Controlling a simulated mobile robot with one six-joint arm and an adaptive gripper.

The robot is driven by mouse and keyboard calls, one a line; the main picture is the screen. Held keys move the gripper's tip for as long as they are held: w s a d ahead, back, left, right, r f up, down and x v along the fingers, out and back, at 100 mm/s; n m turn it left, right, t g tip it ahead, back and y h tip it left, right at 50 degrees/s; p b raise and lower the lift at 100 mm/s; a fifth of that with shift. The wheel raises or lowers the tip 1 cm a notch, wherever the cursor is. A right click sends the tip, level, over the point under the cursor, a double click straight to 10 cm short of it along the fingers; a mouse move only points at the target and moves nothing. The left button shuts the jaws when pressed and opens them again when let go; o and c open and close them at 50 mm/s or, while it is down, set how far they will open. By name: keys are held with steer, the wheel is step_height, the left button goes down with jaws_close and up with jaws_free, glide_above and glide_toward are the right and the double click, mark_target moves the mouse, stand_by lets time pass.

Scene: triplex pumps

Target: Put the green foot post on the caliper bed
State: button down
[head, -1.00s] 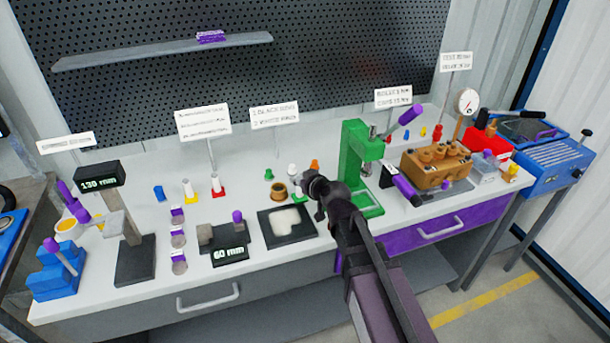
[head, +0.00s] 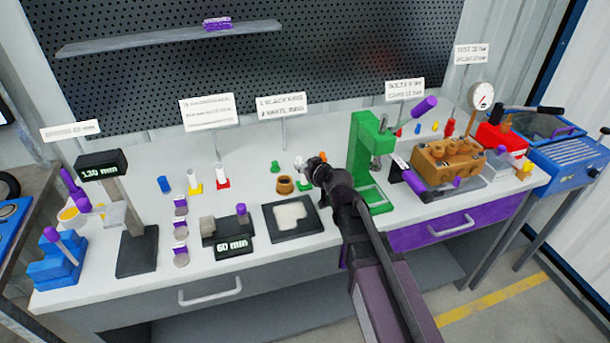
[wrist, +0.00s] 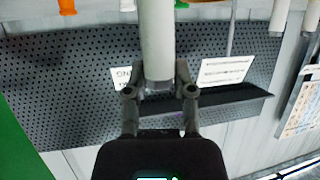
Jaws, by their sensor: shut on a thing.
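My gripper (head: 315,168) is over the middle of the bench, left of the green press. In the wrist view my gripper (wrist: 160,90) is shut on a white post (wrist: 157,40). The post's foot is out of the wrist view. In the head view a white top and a green foot (head: 304,186) show beside my fingers, partly hidden by them; this looks like the held green foot post. I cannot tell whether its foot touches the bench. The caliper, reading 60 mm, stands to the left; its dark bed (head: 222,226) lies between a grey jaw and a purple-handled jaw and looks empty.
A black tray with a pale pad (head: 292,218) lies between my gripper and the caliper. A brass bushing (head: 285,186) stands behind it. The green press (head: 362,160) is close on the right. White posts with yellow (head: 194,182) and red feet (head: 222,178) stand behind the caliper.

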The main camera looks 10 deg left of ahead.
steer(key=shift+f+b, duration=0.9)
steer(key=shift+f, duration=0.3)
steer(key=shift+f, duration=0.15)
steer(key=shift+c, duration=2.3)
jaws_free()
steer(key=shift+r, duration=0.2)
